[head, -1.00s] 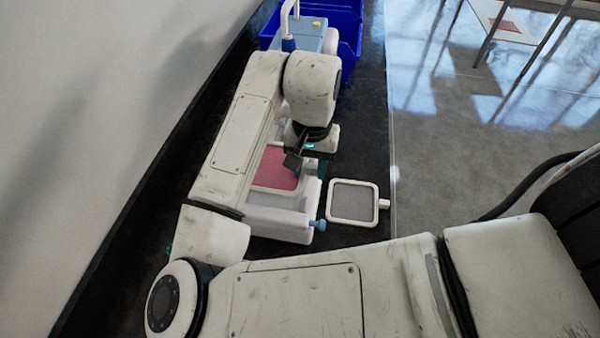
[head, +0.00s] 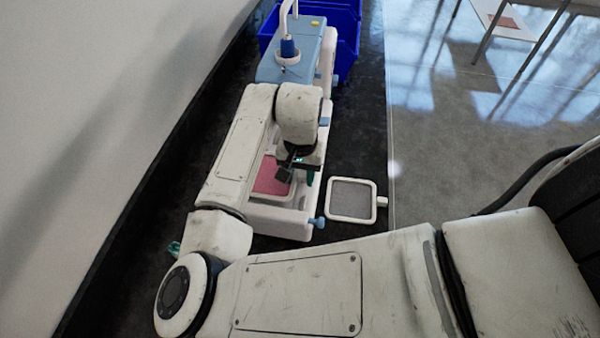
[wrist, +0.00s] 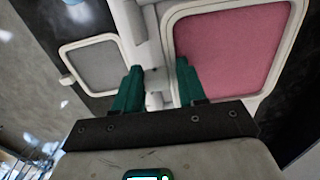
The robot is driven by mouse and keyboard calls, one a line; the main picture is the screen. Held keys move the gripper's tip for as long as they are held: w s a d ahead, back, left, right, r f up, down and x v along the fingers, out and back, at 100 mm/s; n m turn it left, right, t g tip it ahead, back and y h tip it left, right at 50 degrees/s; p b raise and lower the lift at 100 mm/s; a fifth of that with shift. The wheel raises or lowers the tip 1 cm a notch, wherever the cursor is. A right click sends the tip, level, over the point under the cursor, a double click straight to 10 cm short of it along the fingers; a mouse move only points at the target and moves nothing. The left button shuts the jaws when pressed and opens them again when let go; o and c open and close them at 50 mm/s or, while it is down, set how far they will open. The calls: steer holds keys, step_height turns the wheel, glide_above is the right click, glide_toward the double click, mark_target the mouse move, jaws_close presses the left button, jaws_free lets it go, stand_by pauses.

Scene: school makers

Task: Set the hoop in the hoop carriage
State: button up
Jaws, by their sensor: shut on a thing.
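The hoop (head: 271,180) has a white square frame with pink cloth and lies at the white carriage end of the blue-and-white machine, partly hidden by my wrist. In the wrist view the pink hoop (wrist: 232,50) fills the upper right. My gripper (wrist: 157,78) has its green fingers closed on a small white piece at the hoop's side. In the head view my gripper (head: 301,178) is at the hoop's right edge. The hoop carriage (head: 275,222) shows as a white frame with a blue knob (head: 318,222). Whether the hoop is seated in it I cannot tell.
A second white hoop with grey cloth (head: 351,200) lies flat on the dark table, right of the carriage. The machine's blue top (head: 300,68) and a blue bin (head: 348,40) stand behind. A wall bounds the left; the table's edge is at right.

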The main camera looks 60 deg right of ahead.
steer(key=o, duration=1.1)
step_height(320, 180, up, 12)
steer(key=shift+r+b, duration=0.1)
steer(key=shift+b, duration=0.45)
steer(key=shift+s, duration=0.15)
